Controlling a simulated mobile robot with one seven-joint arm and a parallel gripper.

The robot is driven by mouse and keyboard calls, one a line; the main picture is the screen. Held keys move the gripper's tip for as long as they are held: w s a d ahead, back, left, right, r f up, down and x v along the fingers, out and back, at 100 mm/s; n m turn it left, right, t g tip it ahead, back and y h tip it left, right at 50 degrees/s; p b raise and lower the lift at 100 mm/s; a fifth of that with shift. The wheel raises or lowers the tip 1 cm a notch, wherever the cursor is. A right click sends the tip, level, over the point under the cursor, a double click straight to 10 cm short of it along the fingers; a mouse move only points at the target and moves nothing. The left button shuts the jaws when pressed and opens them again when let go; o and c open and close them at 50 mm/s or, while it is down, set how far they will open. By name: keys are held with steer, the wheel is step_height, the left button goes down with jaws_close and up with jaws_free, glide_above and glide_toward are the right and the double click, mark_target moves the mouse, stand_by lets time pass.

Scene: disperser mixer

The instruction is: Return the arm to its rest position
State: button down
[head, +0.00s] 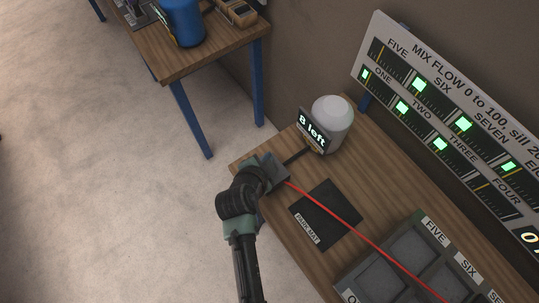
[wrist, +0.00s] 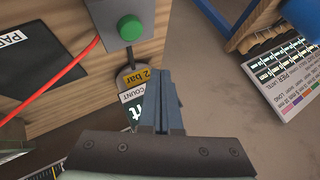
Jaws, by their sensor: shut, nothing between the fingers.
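My arm (head: 247,265) rises from the bottom of the head view and ends at the near left corner of the wooden bench. My gripper (wrist: 170,90) shows in the wrist view with its two fingers together and nothing between them. In the head view the fingers are hidden or cannot be told apart. A grey box with a green button (wrist: 130,28) is just beyond the fingertips, slightly left, at the bench edge.
A red hose (head: 352,228) crosses the bench (head: 376,212) past a dark park mat (head: 325,205). A grey tray (head: 400,250) and display board (head: 450,110) are at right. Floor (head: 90,180) at left is clear.

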steer(key=w+r+n+t+y+b, duration=0.1)
steer(key=w+r+n+t+b, duration=0.3)
steer(key=r, duration=1.4)
steer(key=w+r+n+t+y, duration=0.15)
steer(key=w+r+t, duration=0.45)
steer(key=r, duration=1.2)
steer(key=s+r+n+t+b, duration=0.1)
steer(key=s+r+n+t, duration=0.1)
steer(key=s+r, duration=0.3)
steer(key=s+r+n+t, duration=0.2)
steer(key=s+r, duration=0.4)
steer(key=r, duration=0.7)
steer(key=s+r+n+t+b, duration=0.1)
steer(key=s+r+n+t, duration=0.2)
steer(key=r, duration=0.7)
steer(key=shift+s+d+t+b, duration=0.35)
steer(key=shift+s+t, duration=0.45)
steer(key=shift+s, duration=0.35)
